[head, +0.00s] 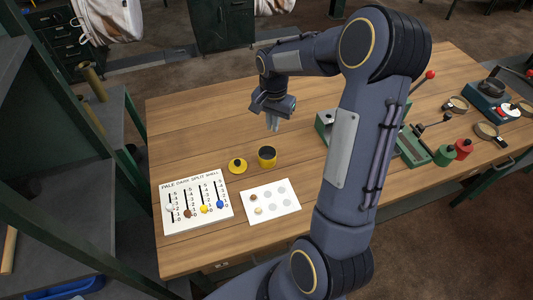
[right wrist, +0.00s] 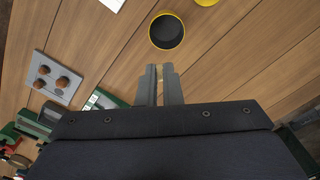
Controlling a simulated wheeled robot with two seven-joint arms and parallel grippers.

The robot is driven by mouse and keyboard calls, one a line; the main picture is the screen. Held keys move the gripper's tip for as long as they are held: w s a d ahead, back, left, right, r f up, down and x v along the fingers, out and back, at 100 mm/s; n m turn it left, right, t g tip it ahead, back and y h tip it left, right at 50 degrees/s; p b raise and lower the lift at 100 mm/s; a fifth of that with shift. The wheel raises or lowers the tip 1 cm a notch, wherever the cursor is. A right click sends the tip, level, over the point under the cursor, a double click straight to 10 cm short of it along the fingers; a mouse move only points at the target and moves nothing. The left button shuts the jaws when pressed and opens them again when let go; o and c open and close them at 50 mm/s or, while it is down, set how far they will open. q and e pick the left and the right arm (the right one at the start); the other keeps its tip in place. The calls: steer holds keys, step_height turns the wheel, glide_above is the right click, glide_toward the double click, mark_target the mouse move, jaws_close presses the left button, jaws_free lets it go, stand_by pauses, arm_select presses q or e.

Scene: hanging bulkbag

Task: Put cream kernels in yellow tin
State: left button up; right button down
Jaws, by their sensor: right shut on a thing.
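The yellow tin (head: 267,156) stands open on the wooden table, its dark inside visible; it also shows in the right wrist view (right wrist: 166,31). Its yellow lid (head: 237,166) lies to the left of it. My right gripper (head: 273,125) is above the table, behind the tin in the head view. Its fingers (right wrist: 160,84) are shut on a small pale thing, apparently a cream kernel, mostly hidden between them. A brown kernel (head: 253,197) and a cream kernel (head: 258,211) lie on the white card (head: 287,207) with grey circles. My left gripper is not in view.
A tally board (head: 196,223) with coloured sliders lies at the front left. A grey plate with brown kernels (right wrist: 42,84) shows in the right wrist view. Green trays (head: 415,152), red and green weights (head: 463,149) and a scale (head: 492,100) stand on the right.

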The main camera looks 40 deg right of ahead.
step_height(320, 180, down, 5)
steer(key=b, duration=0.3)
steer(key=shift+f, duration=0.1)
steer(key=c, duration=1.5)
jaws_free()
step_height(320, 180, up, 8)
steer(key=shift+f+b, duration=0.1)
steer(key=shift+b, duration=0.3)
steer(key=shift+s, duration=0.1)
